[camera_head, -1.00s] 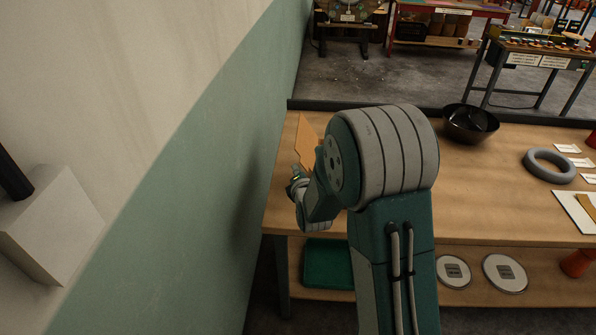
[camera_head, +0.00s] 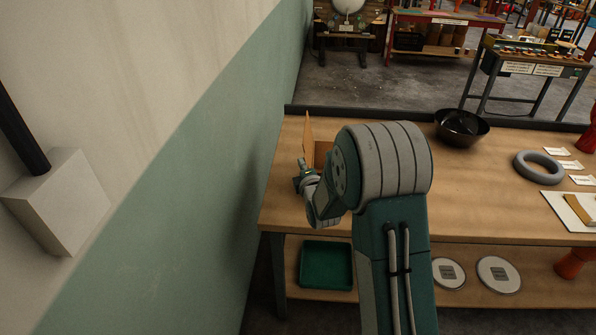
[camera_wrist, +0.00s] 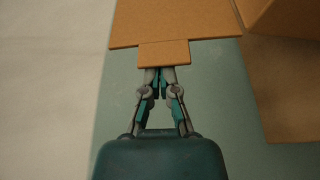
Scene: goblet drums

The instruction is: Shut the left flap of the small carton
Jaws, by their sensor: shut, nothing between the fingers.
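The small carton shows mostly as its raised left flap (camera_head: 308,134), standing up near the left end of the bench, with a bit of the brown carton body (camera_head: 322,150) beside it. My arm hides the rest. In the wrist view, the flap (camera_wrist: 178,22) with its small tab (camera_wrist: 164,53) lies right ahead of my gripper (camera_wrist: 160,72). Its fingers are shut and empty, with the tips at the tab's edge; I cannot tell whether they touch it. In the head view, my gripper (camera_head: 301,180) is low at the flap's left, near side.
The green and white wall (camera_head: 215,150) runs close along the left of the wooden bench (camera_head: 470,200). A black bowl (camera_head: 461,127) and a grey ring (camera_head: 538,168) stand farther right. A green tray (camera_head: 326,265) lies on the lower shelf.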

